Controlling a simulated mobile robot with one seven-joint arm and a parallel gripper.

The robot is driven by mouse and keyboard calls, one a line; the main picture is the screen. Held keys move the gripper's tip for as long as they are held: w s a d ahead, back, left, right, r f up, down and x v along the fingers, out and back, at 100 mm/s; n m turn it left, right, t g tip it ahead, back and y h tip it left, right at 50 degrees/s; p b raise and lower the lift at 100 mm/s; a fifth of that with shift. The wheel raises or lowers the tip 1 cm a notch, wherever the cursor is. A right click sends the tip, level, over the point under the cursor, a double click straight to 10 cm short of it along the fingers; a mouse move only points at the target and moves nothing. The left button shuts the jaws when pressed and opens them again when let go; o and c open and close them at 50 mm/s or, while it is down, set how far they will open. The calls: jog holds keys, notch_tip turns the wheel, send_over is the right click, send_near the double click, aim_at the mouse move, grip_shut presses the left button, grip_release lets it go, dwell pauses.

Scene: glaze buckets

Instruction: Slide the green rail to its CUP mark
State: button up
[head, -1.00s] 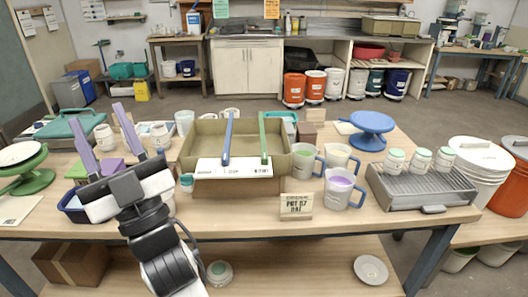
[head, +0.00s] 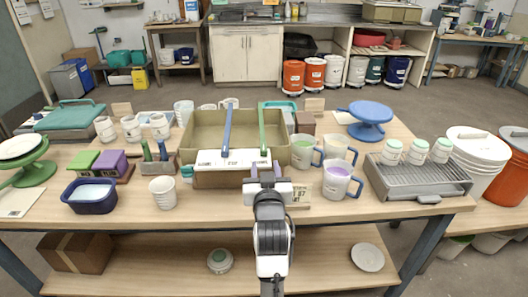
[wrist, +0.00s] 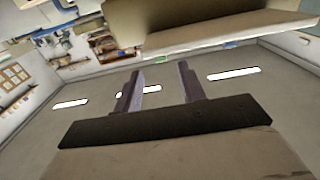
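The green rail (head: 262,131) lies front to back across the olive tray (head: 196,134), right of the middle. The blue rail (head: 227,130) lies across it further left. A white strip (head: 215,160) with small dark markings runs along the tray's front under the rails' near ends. The markings are too small to read, so I cannot tell which is CUP. My gripper (head: 266,169) is just in front of the strip, near the green rail's front end. Its fingers stand apart and empty in the wrist view (wrist: 160,83). I see no contact with the rail.
Pitchers, one with purple glaze (head: 338,183), stand right of the tray. A card (head: 302,193) is partly behind my gripper. A white cup (head: 163,191) and a blue tub (head: 90,195) stand left. A grey grated tray (head: 420,180) is at right.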

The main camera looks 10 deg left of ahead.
aim_at(264, 153)
jog(key=p+x, duration=0.1)
jog(key=x, duration=0.5)
jog(key=shift+w+a, duration=0.1)
jog(key=shift+w, duration=0.25)
grip_shut()
